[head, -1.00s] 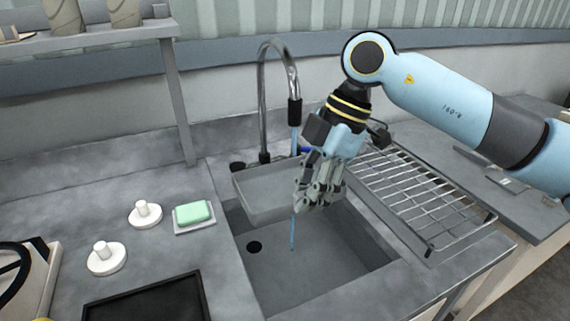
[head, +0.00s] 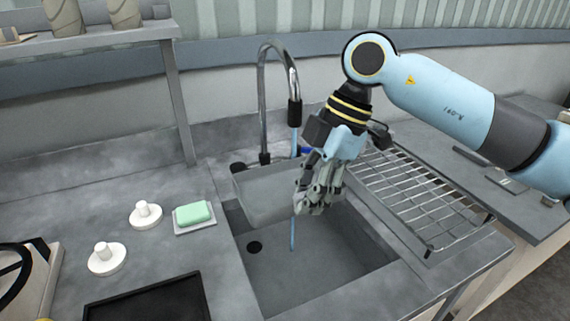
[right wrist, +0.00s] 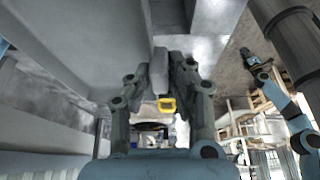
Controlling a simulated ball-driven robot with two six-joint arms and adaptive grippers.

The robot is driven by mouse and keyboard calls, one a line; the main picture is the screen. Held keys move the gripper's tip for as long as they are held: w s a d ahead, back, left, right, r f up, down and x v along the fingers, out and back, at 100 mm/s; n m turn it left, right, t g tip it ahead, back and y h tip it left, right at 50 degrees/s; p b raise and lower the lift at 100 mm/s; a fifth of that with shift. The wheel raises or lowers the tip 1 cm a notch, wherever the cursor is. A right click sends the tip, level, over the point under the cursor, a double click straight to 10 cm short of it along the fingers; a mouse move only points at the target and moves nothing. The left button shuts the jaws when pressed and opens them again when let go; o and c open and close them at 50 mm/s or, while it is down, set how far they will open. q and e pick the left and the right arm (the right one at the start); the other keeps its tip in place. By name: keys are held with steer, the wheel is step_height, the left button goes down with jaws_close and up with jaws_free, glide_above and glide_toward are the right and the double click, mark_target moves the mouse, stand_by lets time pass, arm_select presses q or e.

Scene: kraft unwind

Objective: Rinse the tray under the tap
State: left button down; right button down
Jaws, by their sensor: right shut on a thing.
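The grey tray (head: 262,197) is over the sink basin (head: 275,280), tilted, with its near side facing the head camera. My right gripper (head: 316,200) is shut on its right end; in the right wrist view the tray's edge (right wrist: 159,70) lies between the fingers. The tap (head: 262,100) arches above. Blue water shows below the spout (head: 295,140) and again under the tray (head: 293,235); the part between is hidden by the tray or gripper. A blue arm in the right wrist view seems to be mine, with my left gripper (right wrist: 252,60) small and unclear.
A wire drying rack (head: 420,200) stands right of the sink. A green soap bar (head: 193,212) on a dish and two white knobbed objects (head: 145,213) (head: 106,258) sit left of it. A black-rimmed flat panel (head: 145,300) lies at the front. A shelf post (head: 180,100) rises behind.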

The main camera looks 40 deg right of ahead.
steer(key=s+a+r+p, duration=0.3)
steer(key=r+p, duration=0.1)
steer(key=shift+s, duration=0.2)
